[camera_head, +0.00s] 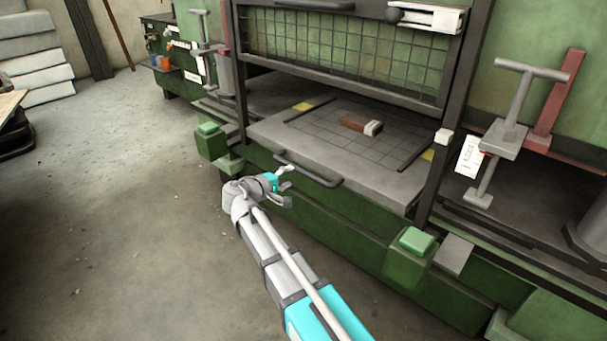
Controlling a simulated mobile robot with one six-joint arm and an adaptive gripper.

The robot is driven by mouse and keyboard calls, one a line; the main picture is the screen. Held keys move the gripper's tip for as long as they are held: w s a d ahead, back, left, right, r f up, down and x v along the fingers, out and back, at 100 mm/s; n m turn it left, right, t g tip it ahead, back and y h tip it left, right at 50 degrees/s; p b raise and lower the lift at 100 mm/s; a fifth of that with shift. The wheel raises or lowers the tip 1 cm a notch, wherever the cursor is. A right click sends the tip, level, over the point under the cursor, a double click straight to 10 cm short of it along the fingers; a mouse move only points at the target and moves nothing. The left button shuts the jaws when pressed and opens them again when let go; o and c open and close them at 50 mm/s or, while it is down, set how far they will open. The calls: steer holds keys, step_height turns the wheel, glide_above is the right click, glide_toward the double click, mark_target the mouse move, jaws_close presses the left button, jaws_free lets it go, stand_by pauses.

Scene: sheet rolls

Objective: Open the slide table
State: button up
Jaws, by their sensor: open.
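The slide table (330,165) is a grey slab with a grid on top, set in the front opening of a green machine. Its dark bar handle (305,170) runs along the front edge. A brown and white block (362,125) lies on the table. My gripper (287,185) is in front of the machine, just left of and below the handle in the picture. It looks apart from the handle, though the depth gap is hard to judge. It is open, with nothing seen between its fingers.
A raised mesh guard (345,45) hangs above the table. Green button boxes stand at the front left (210,140) and front right (412,250). A T-handled clamp (510,115) is at the right. The concrete floor at the left is clear.

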mark_target(300, 172)
steer(key=shift+b+x, duration=0.55)
steer(key=shift+x, duration=2.8)
jaws_close()
